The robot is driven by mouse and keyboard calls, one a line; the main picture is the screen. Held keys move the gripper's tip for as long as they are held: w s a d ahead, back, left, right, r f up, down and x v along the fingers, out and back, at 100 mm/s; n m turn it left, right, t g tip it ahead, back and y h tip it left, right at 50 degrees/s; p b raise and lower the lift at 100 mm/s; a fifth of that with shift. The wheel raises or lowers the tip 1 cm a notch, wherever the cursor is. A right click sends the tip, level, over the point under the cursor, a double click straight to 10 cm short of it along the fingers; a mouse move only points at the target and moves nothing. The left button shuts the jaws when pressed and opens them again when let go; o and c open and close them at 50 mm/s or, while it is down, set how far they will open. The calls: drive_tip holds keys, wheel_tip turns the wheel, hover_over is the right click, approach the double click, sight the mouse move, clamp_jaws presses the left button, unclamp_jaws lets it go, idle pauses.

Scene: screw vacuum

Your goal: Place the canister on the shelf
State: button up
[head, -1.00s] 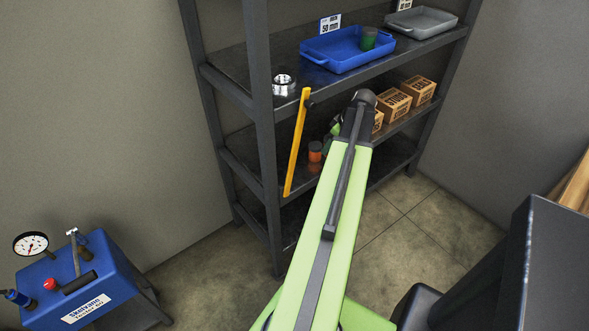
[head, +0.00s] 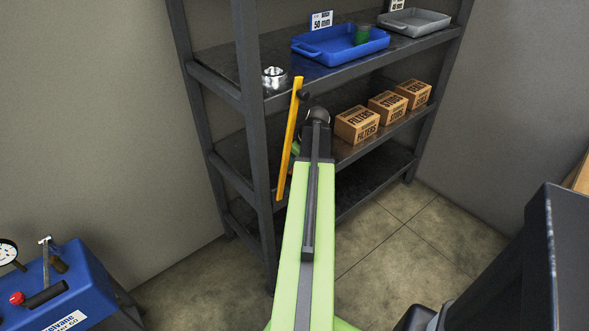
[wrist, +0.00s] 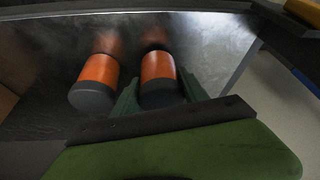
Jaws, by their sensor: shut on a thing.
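In the wrist view, two orange canisters with dark grey ends sit side by side at a dark, shiny shelf surface. My gripper (wrist: 160,97) has its green fingers on both sides of the right canister (wrist: 158,75) and is shut on it. The other canister (wrist: 97,82) stands just left of the fingers, apart from them. I cannot tell whether the held canister touches the shelf. In the head view, my arm reaches to the rack's middle shelf (head: 350,152) and hides the canisters and most of the gripper.
Cardboard boxes (head: 357,124) line the middle shelf to the right. Above are a metal ring (head: 274,78), a blue tray (head: 318,52) with a green thing, and a grey tray (head: 425,23).

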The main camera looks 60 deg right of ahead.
drive_tip(key=shift+f, duration=0.5)
drive_tip(key=o, duration=1.4)
drive_tip(key=shift+o, duration=0.2)
drive_tip(key=shift+s+r+p, duration=0.15)
drive_tip(key=shift+r+p, duration=0.35)
drive_tip(key=shift+p, duration=0.05)
drive_tip(key=p+v, duration=1)
drive_tip(key=v, duration=0.1)
drive_tip(key=shift+r, duration=0.15)
